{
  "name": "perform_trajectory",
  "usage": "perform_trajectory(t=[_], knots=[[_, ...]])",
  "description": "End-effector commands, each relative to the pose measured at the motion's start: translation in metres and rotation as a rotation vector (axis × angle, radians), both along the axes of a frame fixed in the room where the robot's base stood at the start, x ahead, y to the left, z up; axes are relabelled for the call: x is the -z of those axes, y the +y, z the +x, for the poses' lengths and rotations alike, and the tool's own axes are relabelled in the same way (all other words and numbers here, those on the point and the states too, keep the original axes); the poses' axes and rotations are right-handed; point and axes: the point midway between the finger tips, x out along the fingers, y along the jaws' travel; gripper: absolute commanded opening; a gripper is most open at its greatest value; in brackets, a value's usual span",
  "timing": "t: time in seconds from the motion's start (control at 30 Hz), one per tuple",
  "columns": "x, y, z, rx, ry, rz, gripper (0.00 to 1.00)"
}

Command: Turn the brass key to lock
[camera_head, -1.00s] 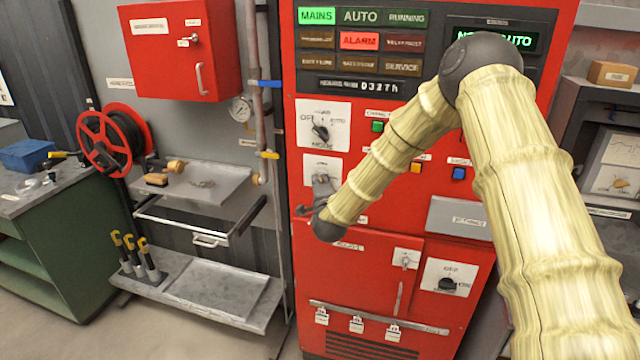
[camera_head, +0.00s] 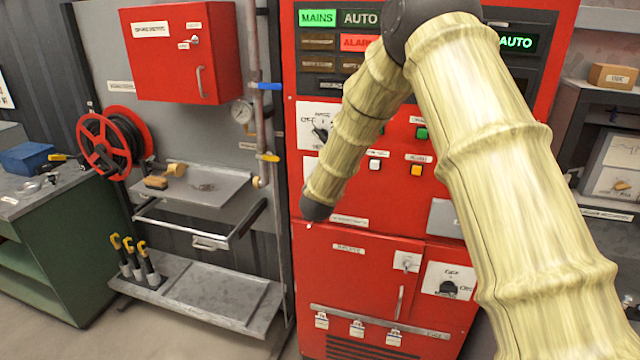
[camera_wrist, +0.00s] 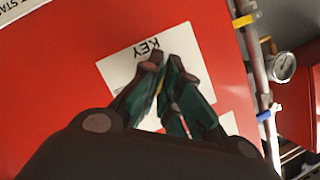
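In the wrist view, the white plate marked KEY (camera_wrist: 117,68) appears upside down on the red panel. My gripper (camera_wrist: 164,64) is right in front of this plate, its dark green-padded fingers converging toward it. A thin yellowish sliver shows between the fingers; I cannot tell whether it is the brass key. The fingers cover the middle of the plate, so the key's angle and any grip on it are hidden. In the head view, only an edge of the key plate (camera_head: 308,166) shows beside my arm, and the gripper is hidden behind the arm.
The MODE knob (camera_head: 320,130) is above the key plate, partly covered by my arm. A white and a yellow button (camera_head: 416,170) are to the right. A pipe with a yellow lever (camera_head: 267,158) and a gauge (camera_head: 242,112) runs left of the red cabinet.

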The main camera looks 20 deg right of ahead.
Motion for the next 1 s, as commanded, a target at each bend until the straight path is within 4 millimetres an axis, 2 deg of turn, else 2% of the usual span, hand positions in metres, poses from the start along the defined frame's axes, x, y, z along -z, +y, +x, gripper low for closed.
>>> perform_trajectory(t=[0.5, 1.0], knots=[[-0.0034, 0.0035, 0.0011, -0.002, 0.255, -0.378, 0.00], [-0.0006, 0.0039, 0.0018, -0.002, 0.383, -0.565, 0.00]])
